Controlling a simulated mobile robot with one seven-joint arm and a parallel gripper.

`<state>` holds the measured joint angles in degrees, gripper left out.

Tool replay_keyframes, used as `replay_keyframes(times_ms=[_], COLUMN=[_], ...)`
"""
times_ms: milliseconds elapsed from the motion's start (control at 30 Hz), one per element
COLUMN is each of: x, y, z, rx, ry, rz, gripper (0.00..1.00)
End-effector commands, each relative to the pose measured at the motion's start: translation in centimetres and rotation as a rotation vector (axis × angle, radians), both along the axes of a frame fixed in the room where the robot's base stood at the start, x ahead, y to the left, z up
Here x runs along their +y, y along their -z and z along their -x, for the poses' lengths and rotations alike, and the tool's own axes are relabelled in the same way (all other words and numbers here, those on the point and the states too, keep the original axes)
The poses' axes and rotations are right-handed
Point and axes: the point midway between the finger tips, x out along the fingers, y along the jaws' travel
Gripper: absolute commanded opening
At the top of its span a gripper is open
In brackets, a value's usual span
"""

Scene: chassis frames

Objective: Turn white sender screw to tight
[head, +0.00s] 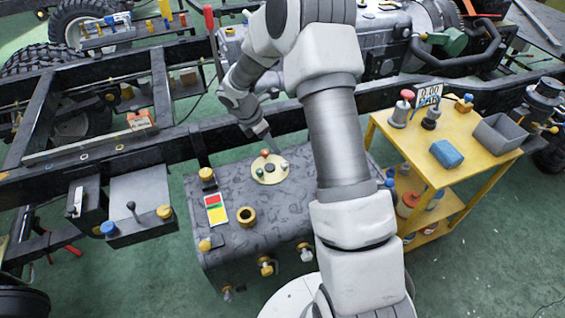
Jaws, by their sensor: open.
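The dark grey mottled tank (230,245) stands below the chassis rail. On its top is the round cream sender plate (270,178) with a dark centre. My gripper (267,142) points down just above the back edge of the plate, near the red screw. It is open and appears empty; its fingertips are small and partly unclear.
My arm hides the tank's right part. A red-yellow-green label (215,208) and a brass filler neck (246,215) lie left on the tank top. The chassis rail (110,165) runs behind. A yellow cart (465,145) with a blue block and grey bin stands right.

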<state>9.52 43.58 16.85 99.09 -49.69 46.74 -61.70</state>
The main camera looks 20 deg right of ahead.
Motion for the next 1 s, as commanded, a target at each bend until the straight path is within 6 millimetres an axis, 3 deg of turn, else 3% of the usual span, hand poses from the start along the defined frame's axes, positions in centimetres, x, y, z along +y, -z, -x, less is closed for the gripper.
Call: replay_keyframes(times_ms=[33,200,500,700,1000], x=[-0.5,-1.8,-3.9,-4.6,-4.7], y=[1.5,5.0,10.0,11.4,11.6], z=[0.0,-0.3,-0.8,-0.9,-1.0], rx=[0.003,0.003,0.001,-0.001,-0.001], ry=[0.001,0.001,0.001,0.002,0.001], rz=[0.000,0.000,-0.001,-0.001,0.000], gripper=[0.62,0.62,0.62,0.62,0.62])
